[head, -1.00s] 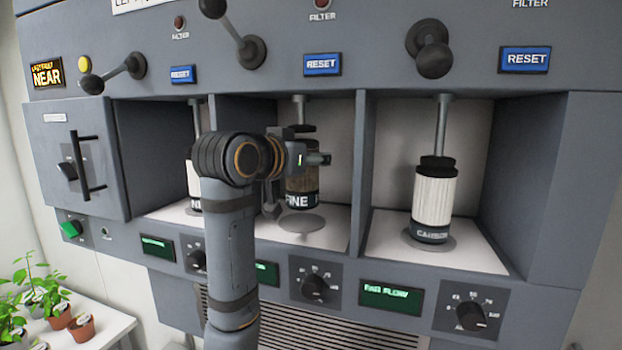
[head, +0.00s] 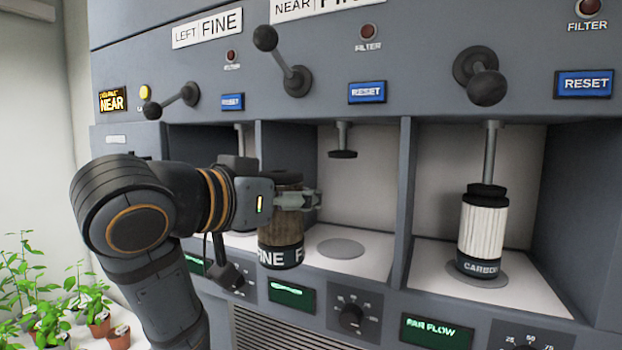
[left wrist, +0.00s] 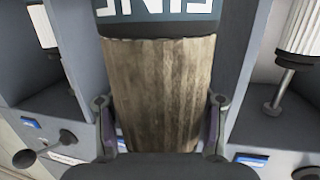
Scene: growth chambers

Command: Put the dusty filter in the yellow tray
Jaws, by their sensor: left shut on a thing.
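The dusty filter (head: 281,228) is a brown, grimy cylinder with a dark band lettered FINE. My left gripper (head: 300,199) is shut on it and holds it upright in front of the middle bay, clear of the bay floor. In the left wrist view the filter (left wrist: 165,90) fills the middle, with a finger on each side. The yellow tray is not in view. My right gripper is not in view.
The middle bay's round seat (head: 340,247) is empty under its raised plunger (head: 343,150). A clean white CARBON filter (head: 481,232) stands in the right bay. Levers and blue RESET buttons line the panel above. Potted plants (head: 100,322) stand at lower left.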

